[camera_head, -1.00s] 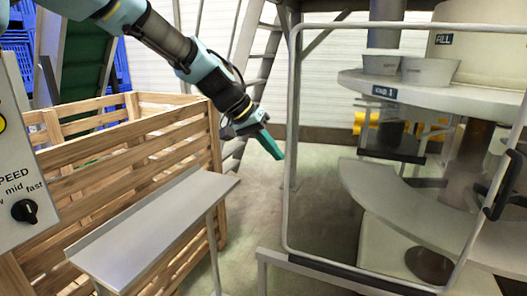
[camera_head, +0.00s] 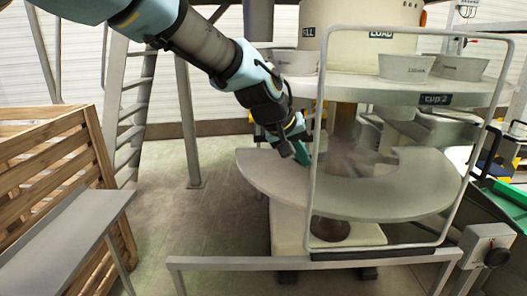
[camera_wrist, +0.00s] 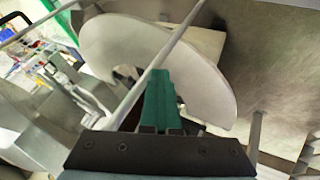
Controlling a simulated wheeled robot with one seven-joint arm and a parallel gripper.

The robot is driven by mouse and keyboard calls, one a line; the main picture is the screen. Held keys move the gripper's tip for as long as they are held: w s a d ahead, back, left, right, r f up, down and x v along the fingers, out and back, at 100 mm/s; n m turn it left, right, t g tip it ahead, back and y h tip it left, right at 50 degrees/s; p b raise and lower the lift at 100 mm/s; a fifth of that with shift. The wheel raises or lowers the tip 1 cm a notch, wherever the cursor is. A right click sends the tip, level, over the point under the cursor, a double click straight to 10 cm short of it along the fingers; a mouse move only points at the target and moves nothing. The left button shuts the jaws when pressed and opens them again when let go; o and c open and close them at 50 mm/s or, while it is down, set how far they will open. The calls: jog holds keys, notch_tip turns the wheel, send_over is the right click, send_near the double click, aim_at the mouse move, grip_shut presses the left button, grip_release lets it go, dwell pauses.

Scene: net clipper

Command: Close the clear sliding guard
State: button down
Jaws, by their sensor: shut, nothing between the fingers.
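The clear sliding guard is a see-through panel in a rounded grey tube frame (camera_head: 319,110), standing upright in front of the round machine. A black handle (camera_head: 489,150) is on its right upright. My gripper (camera_head: 303,153), with teal fingers, is shut and empty just left of the guard's left upright, around mid-height. In the wrist view the shut fingers (camera_wrist: 160,95) point ahead, and a grey tube (camera_wrist: 150,68), likely the guard's upright, runs diagonally close along their left side. I cannot tell whether they touch it.
A curved grey shelf (camera_head: 245,168) lies below the upper turntable (camera_head: 360,90) and its cups (camera_head: 407,66). A low rail (camera_head: 225,264) runs under the guard. A wooden crate (camera_head: 60,165) and a narrow grey bench (camera_head: 75,235) stand left. The floor between is clear.

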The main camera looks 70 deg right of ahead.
aim_at(334, 162)
jog(key=s, duration=0.2)
jog(key=s+d, duration=0.1)
jog(key=s, duration=0.1)
jog(key=s+d+p, duration=0.1)
jog(key=s, duration=0.1)
jog(key=shift+s, duration=0.2)
jog(key=shift+s+d+r, duration=0.1)
jog(key=shift+s, duration=0.2)
jog(key=shift+w, duration=0.35)
jog(key=w, duration=0.1)
jog(key=w+a, duration=0.1)
jog(key=w, duration=0.1)
jog(key=w+a+r+b, duration=0.1)
jog(key=shift+w, duration=0.2)
jog(key=b+v, duration=0.2)
jog(key=v, duration=0.6)
jog(key=shift+a+r, duration=0.2)
